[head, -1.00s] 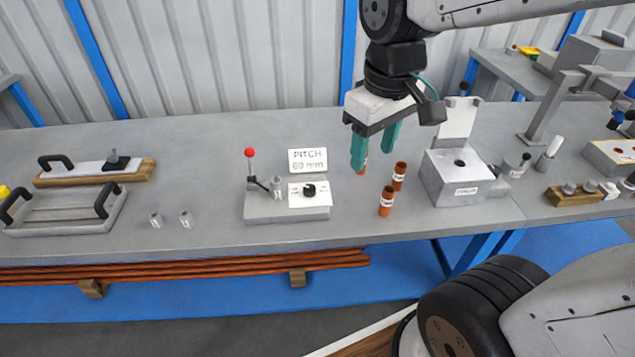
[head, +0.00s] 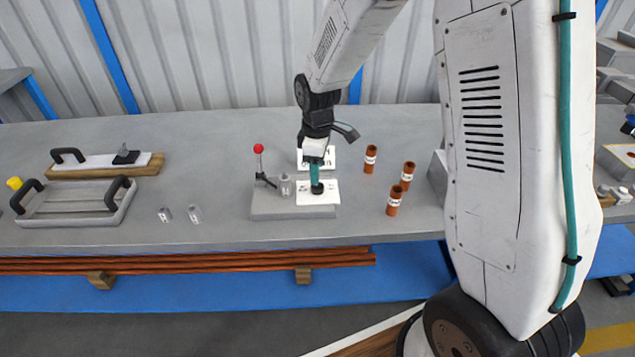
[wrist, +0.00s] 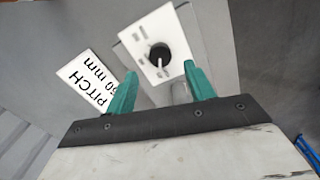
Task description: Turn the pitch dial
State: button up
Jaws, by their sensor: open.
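The pitch dial is a black round knob with a white pointer mark (wrist: 160,55) on a white plate (wrist: 150,35) in the wrist view. In the head view the dial (head: 318,188) sits at the right of a grey block (head: 285,212) and is partly hidden by my gripper. My gripper (head: 316,180) points down over the dial. In the wrist view its two green fingers (wrist: 160,82) are apart with nothing between them, and the dial shows just beyond the fingertips. I cannot tell whether the fingers touch it.
A sign reading PITCH 60 mm (wrist: 88,85) stands behind the block. A red-balled lever (head: 258,150) and a small grey cylinder (head: 285,185) are left of the dial. Several orange tubes (head: 394,200) stand to the right. Two small metal pieces (head: 194,214) lie farther left.

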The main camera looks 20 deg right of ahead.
aim_at(317, 189)
notch_tip(317, 189, down, 6)
jog(key=shift+r, duration=0.15)
jog(key=c, duration=1)
